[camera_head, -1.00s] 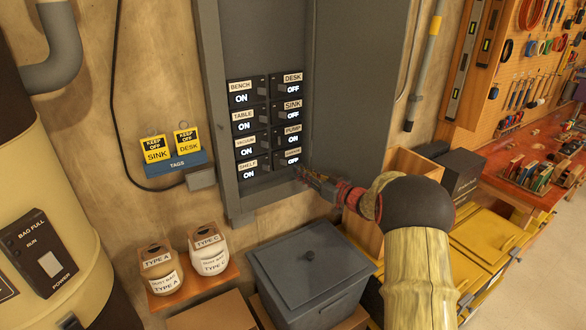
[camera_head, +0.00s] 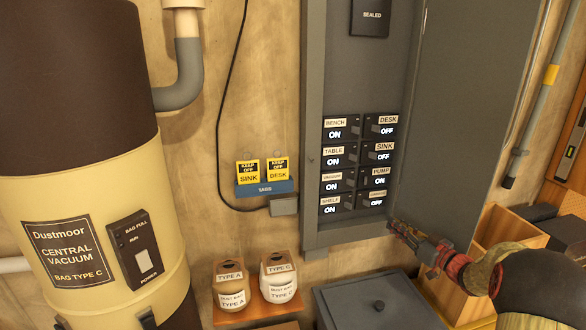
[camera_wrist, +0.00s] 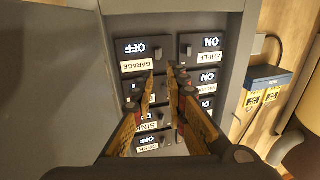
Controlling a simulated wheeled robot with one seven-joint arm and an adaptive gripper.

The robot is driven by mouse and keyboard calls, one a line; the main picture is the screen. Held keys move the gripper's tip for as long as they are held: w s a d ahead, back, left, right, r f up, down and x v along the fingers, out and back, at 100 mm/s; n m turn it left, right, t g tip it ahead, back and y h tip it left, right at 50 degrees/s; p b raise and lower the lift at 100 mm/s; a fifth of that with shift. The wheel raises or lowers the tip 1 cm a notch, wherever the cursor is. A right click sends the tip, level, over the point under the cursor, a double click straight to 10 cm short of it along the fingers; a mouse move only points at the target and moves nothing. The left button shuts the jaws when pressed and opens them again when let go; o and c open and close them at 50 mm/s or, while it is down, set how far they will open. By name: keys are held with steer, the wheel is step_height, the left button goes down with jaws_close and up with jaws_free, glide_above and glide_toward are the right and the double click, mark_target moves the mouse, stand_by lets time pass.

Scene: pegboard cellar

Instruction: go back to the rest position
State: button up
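My gripper (camera_head: 392,226) is at the lower right of the grey breaker panel (camera_head: 312,165), just below the GARAGE breaker (camera_head: 376,199) in the head view. In the wrist view its two fingers (camera_wrist: 164,76) stand a little apart with nothing between the tips. They point at the panel, which appears upside down there. The GARAGE breaker (camera_wrist: 145,52) reads OFF. DESK (camera_head: 381,126) and SINK (camera_head: 381,152) also read OFF. Whether the fingertips touch the panel cannot be told.
The open panel door (camera_head: 465,110) stands right of the breakers, close to my arm. A lidded grey bin (camera_head: 345,305) and an open wooden box (camera_head: 505,228) are below. A tag holder (camera_head: 262,188), two dust-bag jars and the vacuum tank (camera_head: 90,190) are left.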

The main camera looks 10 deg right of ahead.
steer(key=w+a+r+m+h+b, duration=0.2)
steer(key=a+r+h, duration=0.1)
steer(key=r+h, duration=0.3)
steer(key=s+a+r+m+g+h+b, duration=0.1)
steer(key=s+a+r+m+g+h, duration=0.15)
steer(key=s+a, duration=0.4)
steer(key=s+a+f+g+y+b, duration=0.1)
steer(key=s+a+f+g, duration=0.2)
steer(key=s+a, duration=0.3)
steer(key=s+a+f+g+y+b, duration=0.1)
steer(key=s+a+f+g, duration=0.2)
steer(key=s, duration=1.4)
steer(key=s+a+f+n+g+y+b, duration=0.1)
steer(key=s+a+f+g, duration=0.2)
steer(key=s+a+f, duration=0.4)
steer(key=s+a, duration=0.4)
steer(key=s, duration=0.1)
steer(key=shift+a+b, duration=0.2)
steer(key=shift+b, duration=0.15)
steer(key=shift+y, duration=0.25)
